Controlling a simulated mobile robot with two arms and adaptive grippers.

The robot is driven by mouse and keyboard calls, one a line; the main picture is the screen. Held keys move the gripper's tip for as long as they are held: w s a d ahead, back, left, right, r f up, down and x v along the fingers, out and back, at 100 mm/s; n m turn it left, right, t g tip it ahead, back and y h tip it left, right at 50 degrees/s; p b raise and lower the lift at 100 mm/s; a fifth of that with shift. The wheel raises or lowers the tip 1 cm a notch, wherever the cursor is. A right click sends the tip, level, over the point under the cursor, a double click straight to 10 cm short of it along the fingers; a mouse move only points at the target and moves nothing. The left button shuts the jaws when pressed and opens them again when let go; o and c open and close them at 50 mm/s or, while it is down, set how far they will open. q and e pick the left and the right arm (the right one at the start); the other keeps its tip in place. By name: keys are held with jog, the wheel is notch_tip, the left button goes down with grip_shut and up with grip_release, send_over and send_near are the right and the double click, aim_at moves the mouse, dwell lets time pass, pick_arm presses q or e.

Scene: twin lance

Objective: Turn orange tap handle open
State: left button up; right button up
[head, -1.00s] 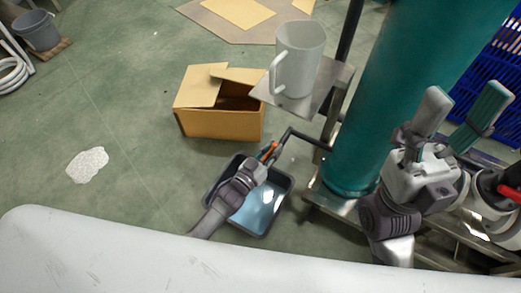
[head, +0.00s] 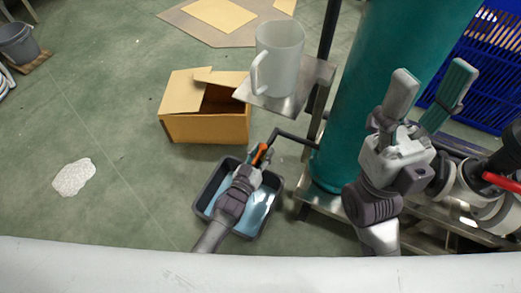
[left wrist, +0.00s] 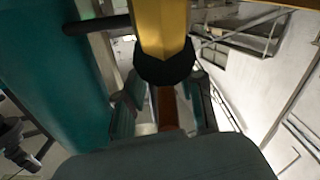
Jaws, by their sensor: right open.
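The orange tap handle (head: 259,154) shows at the end of a dark bent pipe (head: 292,137) beside the teal tank. My left gripper (head: 256,167) is at the handle, low over the grey tray. In the left wrist view, a yellow-orange bar (left wrist: 162,25) with a black collar (left wrist: 165,66) stands at the top. A brown-orange piece (left wrist: 166,108) shows below it, between the left gripper's fingers (left wrist: 165,112). Whether the fingers press on it cannot be told. My right gripper (head: 430,82) is open and empty, pointing up in front of the tank.
The teal tank (head: 375,85) stands on a metal frame. A white mug (head: 280,62) sits on a metal shelf (head: 309,80) above the pipe. A cardboard box (head: 205,127) is behind the tray (head: 203,203), which holds bluish liquid. A white puddle (head: 74,177) lies left on open floor.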

pick_arm(q)
jog(key=shift+a, duration=0.15)
jog(key=shift+s+a, duration=0.1)
jog(key=shift+s, duration=0.05)
jog(key=v, duration=1.1)
jog(key=shift+s, duration=0.3)
